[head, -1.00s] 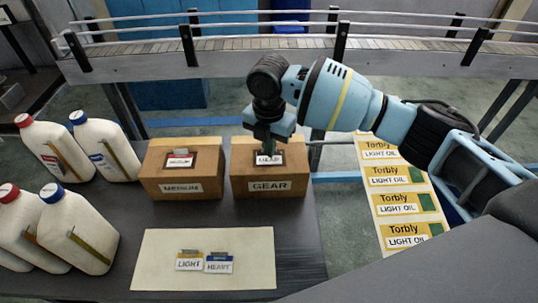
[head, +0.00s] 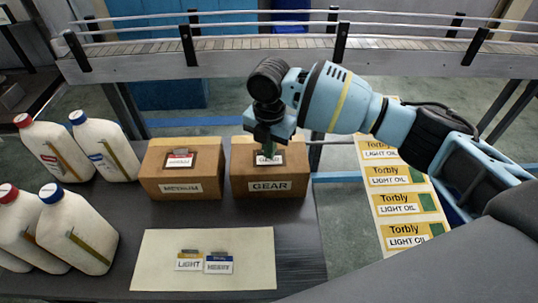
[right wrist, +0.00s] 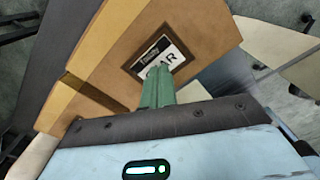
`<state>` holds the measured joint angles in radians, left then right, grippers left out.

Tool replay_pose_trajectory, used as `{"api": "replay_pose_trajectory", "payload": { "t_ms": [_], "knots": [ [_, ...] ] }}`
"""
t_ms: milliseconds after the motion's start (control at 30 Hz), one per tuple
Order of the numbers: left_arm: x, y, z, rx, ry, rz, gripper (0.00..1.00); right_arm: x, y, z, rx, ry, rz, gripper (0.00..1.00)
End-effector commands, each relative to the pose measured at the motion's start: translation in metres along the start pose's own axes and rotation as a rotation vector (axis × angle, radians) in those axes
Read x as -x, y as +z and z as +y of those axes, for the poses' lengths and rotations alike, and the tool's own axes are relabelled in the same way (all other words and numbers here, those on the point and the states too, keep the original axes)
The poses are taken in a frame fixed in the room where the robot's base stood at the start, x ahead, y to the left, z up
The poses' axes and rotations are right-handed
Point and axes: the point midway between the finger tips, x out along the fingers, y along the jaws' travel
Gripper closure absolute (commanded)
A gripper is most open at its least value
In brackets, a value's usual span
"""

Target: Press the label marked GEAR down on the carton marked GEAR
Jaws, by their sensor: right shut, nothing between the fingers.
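The carton marked GEAR (head: 250,188) is a brown box on the dark table, with a printed GEAR sign on its front. The GEAR label (head: 275,160) lies on its top inside a dark-edged patch; it also shows in the right wrist view (right wrist: 170,58). My right gripper (head: 269,155) is shut and empty, pointing down at the label. In the right wrist view its green fingers (right wrist: 157,82) overlap the lower part of the label and hide some of its lettering. I cannot tell whether the fingertips touch the label. My left gripper is not in view.
The MEDIUM carton (head: 160,187) stands to the left with a label on top. A pale mat (head: 155,265) holds LIGHT (head: 189,263) and HEAVY (head: 219,265) labels. Several white jugs (head: 107,150) stand at the left. A LIGHT OIL sheet (head: 385,215) is at the right; a conveyor (head: 240,60) runs behind.

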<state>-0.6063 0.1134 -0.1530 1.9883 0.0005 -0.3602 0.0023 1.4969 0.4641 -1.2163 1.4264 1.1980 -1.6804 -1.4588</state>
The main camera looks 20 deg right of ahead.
Motion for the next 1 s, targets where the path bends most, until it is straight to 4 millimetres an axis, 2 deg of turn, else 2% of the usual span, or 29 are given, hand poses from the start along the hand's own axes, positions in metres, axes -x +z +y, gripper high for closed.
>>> {"api": "replay_pose_trajectory", "payload": {
  "t_ms": [1000],
  "knots": [
    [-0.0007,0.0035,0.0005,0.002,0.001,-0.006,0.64,-0.011,-0.0003,0.0,0.0,0.0,0.001,1.0]
  ]
}}
